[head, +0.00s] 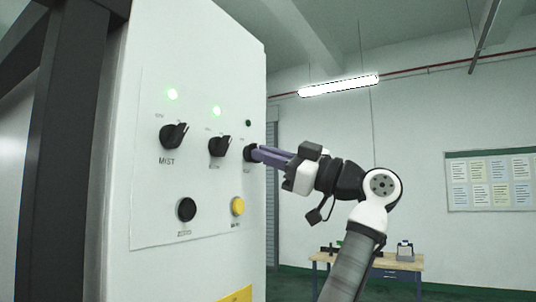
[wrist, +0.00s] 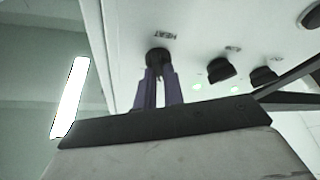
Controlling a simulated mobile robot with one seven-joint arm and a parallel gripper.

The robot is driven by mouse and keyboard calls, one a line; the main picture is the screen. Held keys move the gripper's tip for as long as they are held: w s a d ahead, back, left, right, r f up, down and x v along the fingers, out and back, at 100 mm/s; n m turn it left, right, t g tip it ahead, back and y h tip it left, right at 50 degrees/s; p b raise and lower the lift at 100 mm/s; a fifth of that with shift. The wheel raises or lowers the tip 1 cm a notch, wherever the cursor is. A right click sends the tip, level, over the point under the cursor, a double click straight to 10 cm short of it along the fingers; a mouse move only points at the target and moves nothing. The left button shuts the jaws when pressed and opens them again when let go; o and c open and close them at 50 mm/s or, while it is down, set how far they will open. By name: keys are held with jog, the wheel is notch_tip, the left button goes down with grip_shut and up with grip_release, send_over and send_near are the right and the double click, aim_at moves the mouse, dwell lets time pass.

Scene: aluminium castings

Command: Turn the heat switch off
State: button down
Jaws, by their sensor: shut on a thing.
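The heat switch (head: 249,153) is a black round knob, the rightmost of the upper row on the white panel. In the wrist view the knob (wrist: 157,56) sits beside the label HEAT, between my fingertips. My gripper (head: 258,153) reaches it from the right with its purple fingers. The fingers (wrist: 158,72) are shut on the knob and hide part of it, so its pointer direction cannot be told. The small lamp (head: 248,123) above the heat switch is dark green and unlit.
The mist switch (head: 174,136) and a middle switch (head: 220,146) stand to the left, under lit green lamps. Below are a black button (head: 187,209) and a yellow button (head: 238,206). A workbench (head: 400,264) stands far behind; the space right of the panel is open.

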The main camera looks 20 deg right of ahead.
jog(key=shift+n, duration=0.6)
jog(key=c, duration=1.5)
grip_release()
jog(key=shift+d, duration=0.1)
jog(key=b+v, duration=0.4)
jog(key=v, duration=0.9)
jog(key=shift+s+d, duration=0.25)
jog(key=shift+d, duration=0.1)
